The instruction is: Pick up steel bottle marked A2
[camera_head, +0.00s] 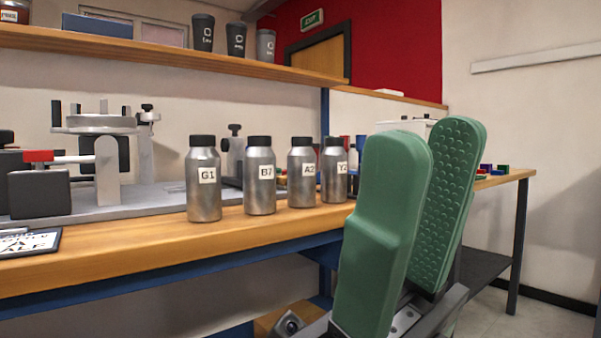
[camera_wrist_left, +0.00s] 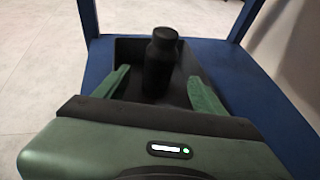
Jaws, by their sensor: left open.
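The steel bottle marked A2 (camera_head: 302,178) stands upright on the wooden bench in the head view, with a black cap and a white label. It is in a row with the steel bottles marked G1 (camera_head: 203,190), B7 (camera_head: 260,183) and Y2 (camera_head: 334,178). My right gripper (camera_head: 437,134) is to the right of the row, nearer the camera, fingers up; a dimpled inner pad shows, and nothing is seen between the fingers. In the left wrist view, my left gripper (camera_wrist_left: 163,84) is open, with a dark bottle (camera_wrist_left: 160,65) standing between its fingers, not visibly gripped.
A blue surface with a dark recess (camera_wrist_left: 135,88) surrounds the dark bottle. A grey metal fixture (camera_head: 105,160) stands left of the bottles on the bench (camera_head: 130,255). A shelf (camera_head: 150,50) with several dark cups runs above. Small coloured blocks (camera_head: 493,169) lie at the bench's right end.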

